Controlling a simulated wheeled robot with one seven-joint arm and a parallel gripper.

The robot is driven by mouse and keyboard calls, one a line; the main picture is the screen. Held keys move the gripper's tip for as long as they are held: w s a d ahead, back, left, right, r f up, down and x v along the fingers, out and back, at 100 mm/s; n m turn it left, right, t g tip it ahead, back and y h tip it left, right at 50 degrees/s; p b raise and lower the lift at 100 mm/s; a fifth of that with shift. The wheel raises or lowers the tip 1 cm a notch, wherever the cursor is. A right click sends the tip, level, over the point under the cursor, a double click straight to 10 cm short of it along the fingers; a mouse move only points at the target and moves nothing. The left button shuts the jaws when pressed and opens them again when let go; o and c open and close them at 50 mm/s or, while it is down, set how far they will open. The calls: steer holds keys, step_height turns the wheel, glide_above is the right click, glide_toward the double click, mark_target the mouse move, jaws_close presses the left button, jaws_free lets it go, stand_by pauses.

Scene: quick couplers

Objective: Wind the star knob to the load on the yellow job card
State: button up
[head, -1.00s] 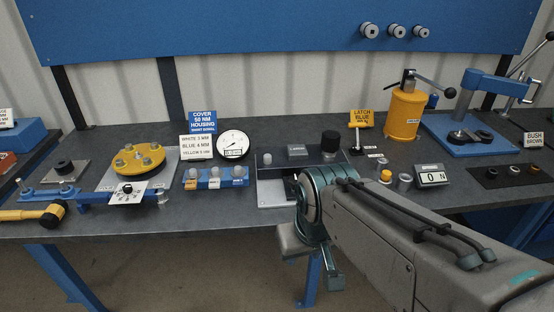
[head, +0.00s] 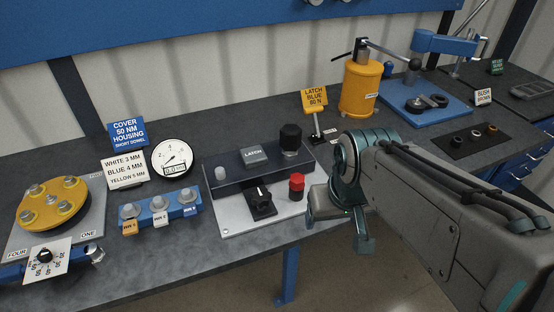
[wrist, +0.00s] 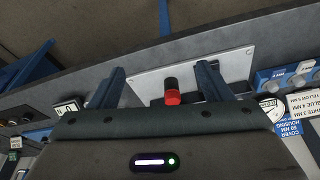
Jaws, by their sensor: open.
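The yellow job card (head: 314,98) reads "LATCH BLUE 80 N" and stands behind the latch unit. The latch unit has a pale base plate (head: 235,219) and a dark see-through cover labelled LATCH (head: 253,155). A large black faceted knob (head: 290,138), perhaps the star knob, stands at the cover's back right. A small black pointer knob (head: 262,202) and a red-topped post (head: 297,186) are at the front. My gripper (head: 340,218) is just right of the base plate. In the wrist view its open, empty fingers (wrist: 160,85) flank the red-topped post (wrist: 172,93) in the picture.
A blue block (head: 160,211) with several silver knobs and a round dial gauge (head: 172,158) stand left of the unit. A yellow cylinder (head: 359,95) and blue press (head: 423,105) stand behind right. A readout (wrist: 68,107) shows in the wrist view. Bench between is clear.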

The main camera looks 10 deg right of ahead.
steer(key=w+a+r+n+g+p, duration=0.1)
steer(key=w+a+r+n, duration=0.15)
steer(key=w, duration=0.45)
steer(key=n+g+p, duration=0.2)
steer(key=n, duration=0.6)
glide_above(260, 193)
step_height(260, 193, down, 3)
step_height(260, 193, down, 14)
steer(key=shift+a+r+p, duration=0.1)
steer(key=shift+r+p, duration=0.15)
steer(key=shift+p, duration=0.6)
steer(key=shift+s, duration=0.1)
steer(key=shift+c, duration=0.2)
steer(key=c, duration=0.9)
